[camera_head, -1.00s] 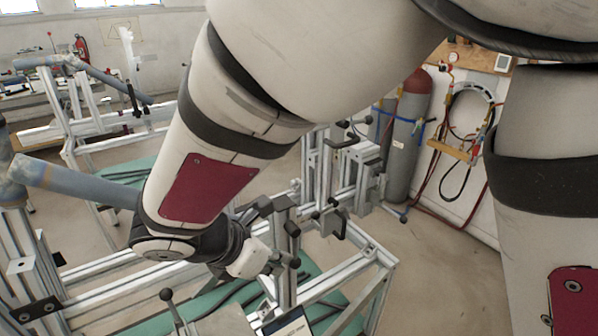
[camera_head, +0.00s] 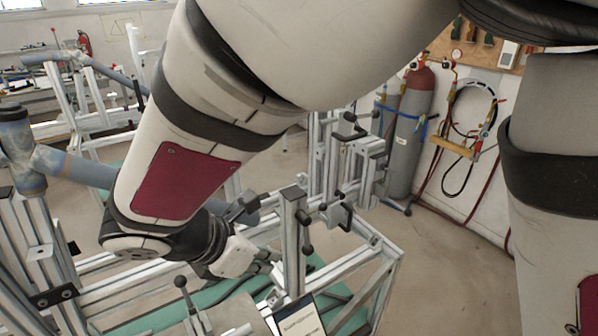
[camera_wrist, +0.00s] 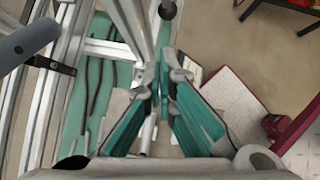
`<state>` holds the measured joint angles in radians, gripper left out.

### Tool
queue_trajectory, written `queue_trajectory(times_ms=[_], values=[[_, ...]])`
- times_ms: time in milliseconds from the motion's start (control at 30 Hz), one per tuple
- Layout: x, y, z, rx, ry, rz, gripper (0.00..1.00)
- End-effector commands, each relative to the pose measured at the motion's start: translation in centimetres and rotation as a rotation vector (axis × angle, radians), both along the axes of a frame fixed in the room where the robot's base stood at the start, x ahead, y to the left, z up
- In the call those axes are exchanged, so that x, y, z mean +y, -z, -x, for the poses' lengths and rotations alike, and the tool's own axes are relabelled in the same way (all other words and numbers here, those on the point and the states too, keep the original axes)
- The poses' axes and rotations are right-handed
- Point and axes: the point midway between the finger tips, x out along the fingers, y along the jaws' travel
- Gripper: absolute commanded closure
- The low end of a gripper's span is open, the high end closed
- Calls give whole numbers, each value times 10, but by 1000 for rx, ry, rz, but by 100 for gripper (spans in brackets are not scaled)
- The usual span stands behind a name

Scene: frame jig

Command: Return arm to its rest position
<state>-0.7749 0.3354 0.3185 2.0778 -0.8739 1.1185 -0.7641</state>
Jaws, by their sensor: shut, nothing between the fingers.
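My arm reaches down across the head view. My gripper (camera_head: 268,262) is low in that view, beside the upright posts of the aluminium frame jig (camera_head: 350,262) and partly hidden by my wrist. In the wrist view the two teal-padded fingers of my gripper (camera_wrist: 163,72) converge at their tips. The gripper is shut and empty, with jig rails (camera_wrist: 122,22) close beyond the fingertips. I cannot tell whether the fingers touch the jig.
A blue-grey tube (camera_head: 82,170) lies on the jig at left, behind my forearm. A sign (camera_head: 297,318) stands at the bottom. A grey gas cylinder (camera_head: 410,130) stands by the back wall. The floor (camera_head: 455,270) to the right of the jig is clear.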

Motion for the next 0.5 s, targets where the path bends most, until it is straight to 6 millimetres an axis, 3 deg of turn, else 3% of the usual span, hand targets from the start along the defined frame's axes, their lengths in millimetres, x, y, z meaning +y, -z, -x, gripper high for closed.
queue_trajectory(times_ms=[233,500], values=[[22,-35,23,-1,4,-1,100],[30,-54,35,-2,15,-4,100]])
